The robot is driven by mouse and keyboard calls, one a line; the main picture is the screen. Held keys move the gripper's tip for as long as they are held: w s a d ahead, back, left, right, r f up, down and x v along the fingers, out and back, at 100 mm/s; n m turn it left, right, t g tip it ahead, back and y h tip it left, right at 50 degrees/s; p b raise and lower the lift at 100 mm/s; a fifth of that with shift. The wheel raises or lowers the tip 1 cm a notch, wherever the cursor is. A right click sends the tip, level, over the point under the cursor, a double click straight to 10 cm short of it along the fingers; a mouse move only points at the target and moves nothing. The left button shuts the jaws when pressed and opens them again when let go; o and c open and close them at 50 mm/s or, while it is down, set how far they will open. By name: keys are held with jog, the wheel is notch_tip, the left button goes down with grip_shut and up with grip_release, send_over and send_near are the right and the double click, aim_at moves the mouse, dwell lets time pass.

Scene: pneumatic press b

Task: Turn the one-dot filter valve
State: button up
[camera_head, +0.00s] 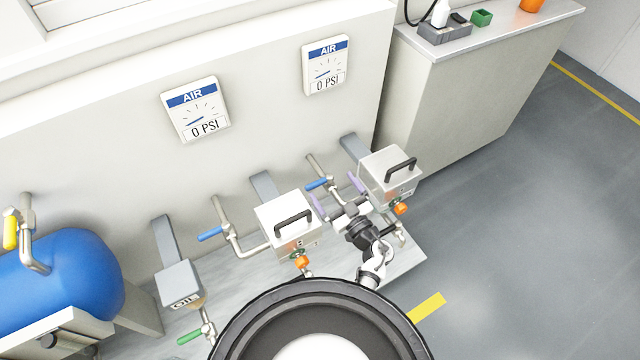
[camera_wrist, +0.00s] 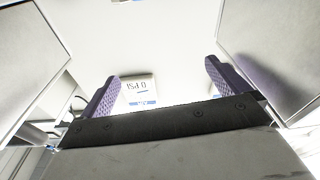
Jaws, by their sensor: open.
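Two white filter boxes with black handles stand along the wall, a middle one (camera_head: 287,224) and a right one (camera_head: 388,178). Each has small marks on its front, too small to count as dots. A blue valve handle (camera_head: 210,234) is on the pipe left of the middle box, and another blue handle (camera_head: 316,184) is on the pipe between the boxes. My gripper (camera_head: 337,194) is open and empty between the two boxes, its purple fingers pointing toward the wall, near the second blue handle. The wrist view shows both fingers (camera_wrist: 165,88) apart, with no valve clearly visible between them.
Orange knobs (camera_head: 302,262) (camera_head: 401,209) sit below the boxes. An oil unit (camera_head: 180,284), a green handle (camera_head: 190,337) and a blue tank (camera_head: 75,275) are at left. Gauges (camera_head: 196,110) (camera_head: 326,66) reading 0 PSI hang above. Box sides flank my gripper closely. Floor is clear at right.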

jog(key=m+g+h, duration=0.1)
jog(key=m, duration=0.1)
send_near(321, 184)
jog(key=b+x, duration=0.1)
jog(key=x, duration=0.9)
jog(key=shift+w+a, duration=0.2)
jog(key=shift+w, duration=0.05)
jog(key=c, duration=1.1)
jog(key=shift+s+d+r+n+g+y+p, duration=0.15)
jog(key=shift+d+n+g+y+p, duration=0.1)
jog(key=shift+n+g+y+p, duration=0.45)
jog(key=shift+c, duration=0.2)
jog(key=y, duration=0.1)
jog(key=n+g+y, duration=0.1)
jog(key=n+g, duration=0.1)
jog(key=shift+s+d+f+y, duration=0.15)
jog(key=shift+d+f+y, duration=0.1)
jog(key=shift+y, duration=0.15)
jog(key=shift+s+n+g+y+b, duration=0.2)
jog(key=shift+n+g+y+b, duration=0.2)
jog(key=shift+n+g+y, duration=0.3)
